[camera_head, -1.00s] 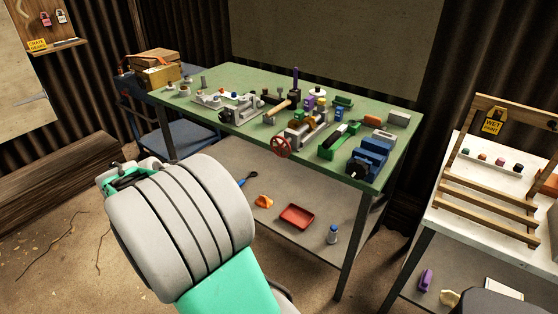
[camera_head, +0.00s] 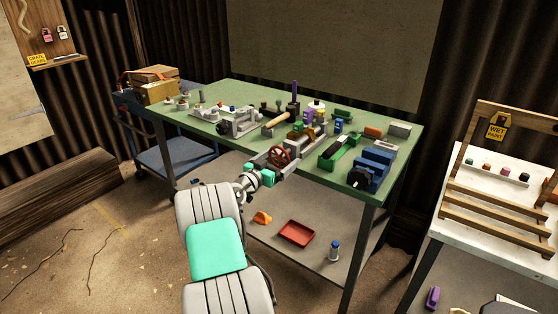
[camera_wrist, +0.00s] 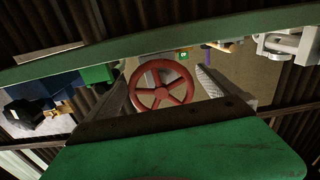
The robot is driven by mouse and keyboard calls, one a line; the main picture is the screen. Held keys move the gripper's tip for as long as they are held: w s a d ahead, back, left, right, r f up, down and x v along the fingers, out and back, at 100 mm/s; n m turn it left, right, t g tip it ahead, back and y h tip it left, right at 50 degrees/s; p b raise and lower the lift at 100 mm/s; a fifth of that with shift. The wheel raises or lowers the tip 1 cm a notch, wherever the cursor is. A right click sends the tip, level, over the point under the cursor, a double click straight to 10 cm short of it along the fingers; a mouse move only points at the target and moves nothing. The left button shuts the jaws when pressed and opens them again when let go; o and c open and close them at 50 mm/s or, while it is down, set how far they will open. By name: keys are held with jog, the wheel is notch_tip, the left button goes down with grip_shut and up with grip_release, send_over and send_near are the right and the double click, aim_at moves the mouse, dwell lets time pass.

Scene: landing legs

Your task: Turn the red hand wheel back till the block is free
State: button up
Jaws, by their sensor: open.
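The red hand wheel (camera_head: 279,156) is on the near end of a grey vise (camera_head: 302,141) at the front edge of the green workbench. My gripper (camera_head: 276,164) is at the wheel. In the wrist view the wheel (camera_wrist: 161,85) shows face-on between the two spread fingers of my gripper (camera_wrist: 165,78), with a gap visible on the right side. Whether a finger touches the rim I cannot tell. A brass-coloured block (camera_head: 295,133) seems to sit at the vise's jaws behind the wheel; whether it is clamped is not clear.
A green tool (camera_head: 338,147) and a blue vise (camera_head: 371,166) stand right of the wheel. A wooden-handled mallet (camera_head: 280,120) and a grey fixture (camera_head: 226,121) lie to its left. The lower shelf holds a red tray (camera_head: 296,233). The bench edge (camera_head: 325,181) runs close by.

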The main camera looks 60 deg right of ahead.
jog(key=shift+c, duration=0.4)
jog(key=shift+a, duration=0.1)
jog(key=c, duration=1.3)
jog(key=shift+o, duration=0.2)
jog(key=shift+n, duration=0.4)
